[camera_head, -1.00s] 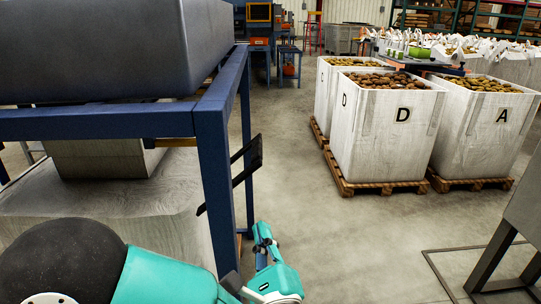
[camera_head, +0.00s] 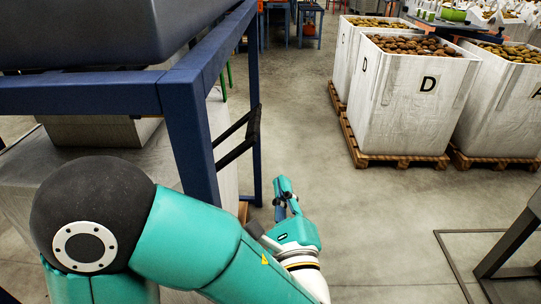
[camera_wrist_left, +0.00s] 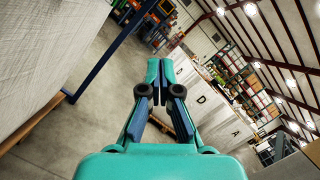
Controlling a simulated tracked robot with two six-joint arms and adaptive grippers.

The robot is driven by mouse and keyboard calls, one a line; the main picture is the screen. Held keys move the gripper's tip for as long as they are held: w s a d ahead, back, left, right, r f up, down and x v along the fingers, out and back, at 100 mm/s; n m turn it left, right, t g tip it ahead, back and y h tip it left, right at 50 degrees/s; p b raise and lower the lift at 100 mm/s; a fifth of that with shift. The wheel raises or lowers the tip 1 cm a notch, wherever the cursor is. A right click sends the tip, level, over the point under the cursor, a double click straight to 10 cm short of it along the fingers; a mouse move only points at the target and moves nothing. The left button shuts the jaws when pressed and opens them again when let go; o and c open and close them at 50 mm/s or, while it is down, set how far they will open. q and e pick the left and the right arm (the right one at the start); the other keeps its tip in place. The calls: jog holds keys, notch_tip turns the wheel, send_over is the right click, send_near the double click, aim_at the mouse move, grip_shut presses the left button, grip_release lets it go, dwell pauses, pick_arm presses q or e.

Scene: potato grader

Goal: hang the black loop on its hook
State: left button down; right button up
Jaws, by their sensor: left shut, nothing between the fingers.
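The black loop (camera_head: 237,133) shows in the head view as dark straps running between the near and far blue posts of the frame. The near post hides part of it, and I cannot make out its hook or whether the loop is hanging on it. My left gripper (camera_head: 284,186) is to the right of the loop and lower in the picture, apart from it. In the left wrist view, my left gripper (camera_wrist_left: 160,72) has its fingertips together and empty. The loop does not show in that view. My right gripper is in neither current view.
The blue frame (camera_head: 190,135) stands at left over a whitish bag (camera_head: 30,190). White boxes of potatoes marked D (camera_head: 415,105) stand on pallets at right. A dark metal stand (camera_head: 515,240) is at lower right. The concrete floor between is open.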

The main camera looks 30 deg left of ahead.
pick_arm(q)
jog(key=w+a+r, duration=0.4)
jog(key=w+a, duration=0.1)
jog(key=a, duration=0.3)
jog(key=shift+w+a+r, duration=0.35)
pick_arm(e)
jog(key=shift+r, duration=0.2)
pick_arm(q)
jog(key=shift+d+r, duration=0.1)
